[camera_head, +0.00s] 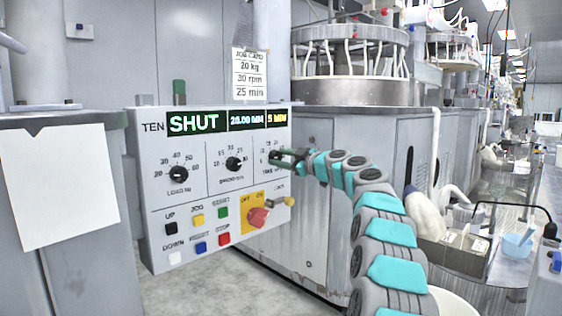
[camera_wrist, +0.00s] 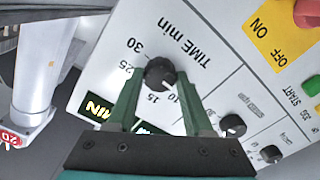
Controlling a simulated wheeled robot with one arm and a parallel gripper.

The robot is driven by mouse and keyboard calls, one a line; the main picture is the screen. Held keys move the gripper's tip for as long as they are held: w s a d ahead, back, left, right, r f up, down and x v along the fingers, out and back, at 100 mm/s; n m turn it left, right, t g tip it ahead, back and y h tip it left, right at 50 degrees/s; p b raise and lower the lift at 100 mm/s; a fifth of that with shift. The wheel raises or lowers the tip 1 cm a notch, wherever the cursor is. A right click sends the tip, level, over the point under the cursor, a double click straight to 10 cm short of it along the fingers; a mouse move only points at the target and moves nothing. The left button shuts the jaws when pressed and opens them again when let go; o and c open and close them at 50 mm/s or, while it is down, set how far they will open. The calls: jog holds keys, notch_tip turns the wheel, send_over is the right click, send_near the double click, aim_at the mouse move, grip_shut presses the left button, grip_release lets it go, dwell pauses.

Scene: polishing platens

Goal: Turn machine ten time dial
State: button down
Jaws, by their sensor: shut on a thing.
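The machine ten panel (camera_head: 140,190) is a white box labelled TEN. Its display (camera_head: 215,121) reads SHUT, with 5 MIN at the right end. The time dial (camera_wrist: 160,74) is a black round knob under "TIME min", with 10, 15, 25 and 30 legible around it in the wrist view. My gripper (camera_wrist: 162,80) has its green fingers on either side of this knob and is shut on it. In the head view, my gripper (camera_head: 284,158) reaches the panel's right side from the right and hides most of the dial. The exact pointer setting is unclear.
The load dial (camera_head: 179,174) and middle dial (camera_head: 233,163) sit left of the time dial. Coloured buttons and a red switch (camera_head: 257,217) on yellow lie below. A job card (camera_head: 250,75) reads 20 kg, 30 rpm, 25 min. A grey machine cabinet (camera_head: 325,215) stands behind my arm.

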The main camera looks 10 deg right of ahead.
jog(key=m, duration=0.9)
jog(key=shift+p, duration=0.35)
jog(key=m+p, duration=0.2)
jog(key=m, duration=0.2)
jog(key=shift+r+m, duration=0.1)
jog(key=shift+m, duration=0.2)
jog(key=m+p, duration=0.3)
jog(key=m, duration=0.1)
jog(key=m+p, duration=0.6)
jog(key=m, duration=0.1)
jog(key=shift+r, duration=0.15)
jog(key=m+p, duration=0.4)
jog(key=shift+f+m, duration=0.2)
jog(key=shift+m, duration=0.1)
jog(key=shift+d+m, duration=0.1)
jog(key=shift+m, duration=0.2)
